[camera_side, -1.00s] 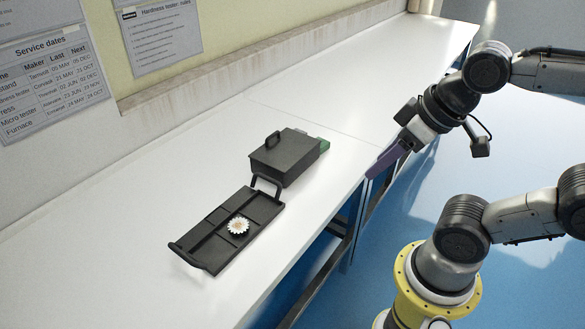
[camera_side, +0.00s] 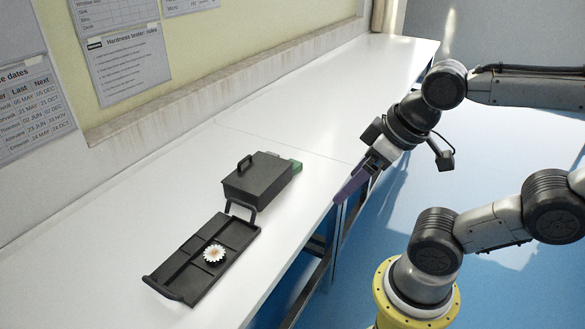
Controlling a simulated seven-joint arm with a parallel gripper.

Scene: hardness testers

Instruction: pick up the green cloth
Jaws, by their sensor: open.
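A small patch of green, which looks like the green cloth (camera_side: 297,167), shows at the right back corner of the black lidded box (camera_side: 258,184). The box hides most of it, so I cannot tell its full shape or whether it touches the box. My gripper (camera_side: 345,196), with purple fingers, is open over the front edge of the bench, to the right of the box and the cloth. It points down to the left and is apart from both. The fingers overlap in this view, and nothing shows held in them.
A black tray (camera_side: 190,262) with compartments and two raised handles lies in front of the box. A white flower-shaped piece (camera_side: 214,253) sits in it. The white bench (camera_side: 330,110) is clear towards the back. A wall with paper notices runs along its left side.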

